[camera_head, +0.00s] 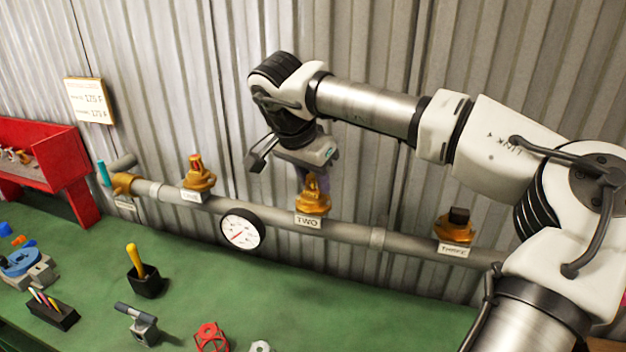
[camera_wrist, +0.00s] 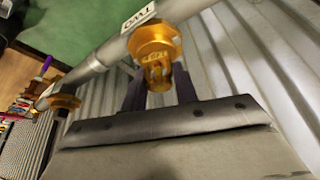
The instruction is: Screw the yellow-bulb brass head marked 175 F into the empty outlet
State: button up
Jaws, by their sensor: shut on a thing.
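A brass head (camera_head: 313,192) stands upright at outlet TWO (camera_head: 309,213) of the grey pipe. My gripper (camera_head: 312,178) reaches down from above and is shut on this head; the dark fingers flank it in the wrist view (camera_wrist: 158,85). The head meets the brass outlet collar (camera_wrist: 157,42), but I cannot tell how far it is threaded in. Its bulb colour and marking are not readable. Outlet ONE (camera_head: 193,193) carries a brass head with a red bulb (camera_head: 198,168). Outlet THREE (camera_head: 453,234) has a dark square-topped piece (camera_head: 459,215) in it.
A round gauge (camera_head: 241,232) hangs below the pipe (camera_head: 350,233). A red tray (camera_head: 72,192) with several heads stands at the left. Tools and a black cup (camera_head: 147,281) stand on the green bench (camera_head: 300,300). A card (camera_head: 89,100) hangs on the corrugated wall close behind the pipe.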

jog(key=shift+m+h, duration=0.3)
jog(key=shift+m, duration=0.5)
jog(key=m+g, duration=0.1)
jog(key=m, duration=0.1)
jog(key=shift+r+m+h+p, duration=0.15)
jog(key=shift+m+h+p, duration=0.15)
jog(key=shift+p, duration=0.1)
jog(key=o, duration=1.2)
jog(key=shift+d, duration=0.1)
jog(key=shift+c, duration=0.2)
